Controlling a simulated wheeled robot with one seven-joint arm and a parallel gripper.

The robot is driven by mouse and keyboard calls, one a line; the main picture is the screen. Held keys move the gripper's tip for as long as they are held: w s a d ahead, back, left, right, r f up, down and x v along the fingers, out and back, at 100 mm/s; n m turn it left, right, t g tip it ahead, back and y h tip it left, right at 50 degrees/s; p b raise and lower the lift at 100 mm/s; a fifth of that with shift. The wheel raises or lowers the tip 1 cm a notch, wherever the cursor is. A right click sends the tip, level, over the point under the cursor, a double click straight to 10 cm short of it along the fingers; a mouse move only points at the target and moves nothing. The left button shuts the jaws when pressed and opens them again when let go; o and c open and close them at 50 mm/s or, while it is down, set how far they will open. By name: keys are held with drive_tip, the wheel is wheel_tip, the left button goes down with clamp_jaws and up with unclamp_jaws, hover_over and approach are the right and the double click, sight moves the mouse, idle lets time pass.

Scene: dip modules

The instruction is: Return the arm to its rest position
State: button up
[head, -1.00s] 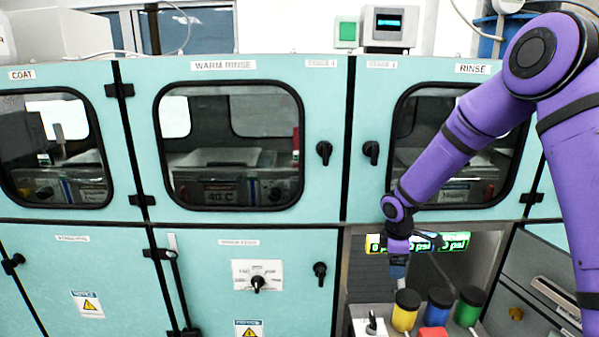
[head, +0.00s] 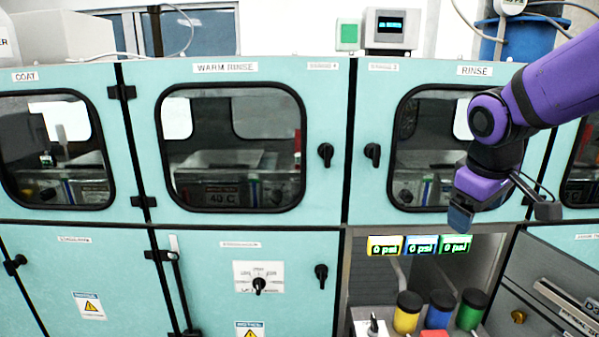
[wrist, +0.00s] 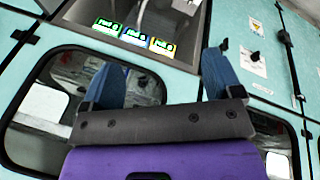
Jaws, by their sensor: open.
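My gripper (head: 459,218) is at the end of my purple arm, on the right of the head view. It hangs in front of the lower part of the RINSE door (head: 372,190), above and to the right of the pressure displays. In the wrist view, its two blue fingers (wrist: 162,84) stand wide apart with nothing between them. The gripper is open and empty. The teal cabinet front and the RINSE window lie behind the fingers in that view.
Door knobs (head: 372,152) stick out of the cabinet. The left side in front of the cabinets is clear of my arm.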

drive_tip(key=s+r+m+t+y, duration=0.1)
drive_tip(key=s+r+m, duration=0.1)
drive_tip(key=s, duration=0.6)
drive_tip(key=s+r+m, duration=0.2)
drive_tip(key=s+m, duration=0.1)
drive_tip(key=s, duration=0.5)
drive_tip(key=shift+s+m+t+y, duration=0.25)
drive_tip(key=shift+m+t+y, duration=0.05)
drive_tip(key=shift+t+y, duration=0.1)
